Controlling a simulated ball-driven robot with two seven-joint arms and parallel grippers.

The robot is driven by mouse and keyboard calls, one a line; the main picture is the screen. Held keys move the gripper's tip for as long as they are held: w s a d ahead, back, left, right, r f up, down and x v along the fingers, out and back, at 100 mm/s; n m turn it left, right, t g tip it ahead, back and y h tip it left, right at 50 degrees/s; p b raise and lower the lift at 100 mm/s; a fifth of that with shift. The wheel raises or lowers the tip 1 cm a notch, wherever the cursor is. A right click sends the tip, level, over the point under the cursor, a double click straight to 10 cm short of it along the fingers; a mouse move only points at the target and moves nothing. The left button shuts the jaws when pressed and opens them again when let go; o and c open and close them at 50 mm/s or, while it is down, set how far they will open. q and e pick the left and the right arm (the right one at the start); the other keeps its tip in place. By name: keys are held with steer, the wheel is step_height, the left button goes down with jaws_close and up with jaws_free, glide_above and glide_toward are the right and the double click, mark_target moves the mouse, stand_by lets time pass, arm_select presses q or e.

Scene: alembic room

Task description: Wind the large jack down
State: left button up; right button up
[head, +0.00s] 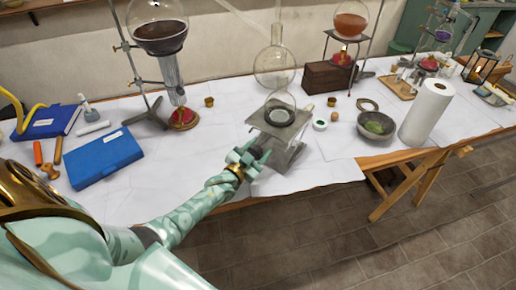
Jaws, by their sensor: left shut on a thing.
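The large jack (292,157), a grey metal stand with a flat top plate, stands near the front edge of the white-covered table in the head view. A dark ring (279,116) lies on its top plate. A clear round flask (274,68) with a tall neck shows just behind and above it. My left gripper (249,157) is at the jack's front left side, low beside the plate. It is shut on the jack's knob, which the fingers mostly hide. My right gripper is not in view.
A flask of dark liquid (158,25) stands over a burner at the back left. Right of the jack are a grey bowl (376,126), a small white-rimmed jar (320,124) and a paper roll (427,112). The table between boxes and jack is clear.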

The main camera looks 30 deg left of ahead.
arm_select(q)
steer(key=shift+s+f+n, duration=0.1)
steer(key=shift+f+n, duration=0.1)
steer(key=shift+n, duration=0.3)
steer(key=o, duration=1)
steer(key=shift+r, duration=0.1)
steer(key=s+p, duration=0.1)
steer(key=s, duration=0.4)
steer(key=s+p, duration=0.1)
steer(key=s, duration=0.5)
steer(key=s+p, duration=0.1)
steer(key=s, duration=0.4)
steer(key=shift+s+a, duration=0.15)
steer(key=shift+a, duration=0.2)
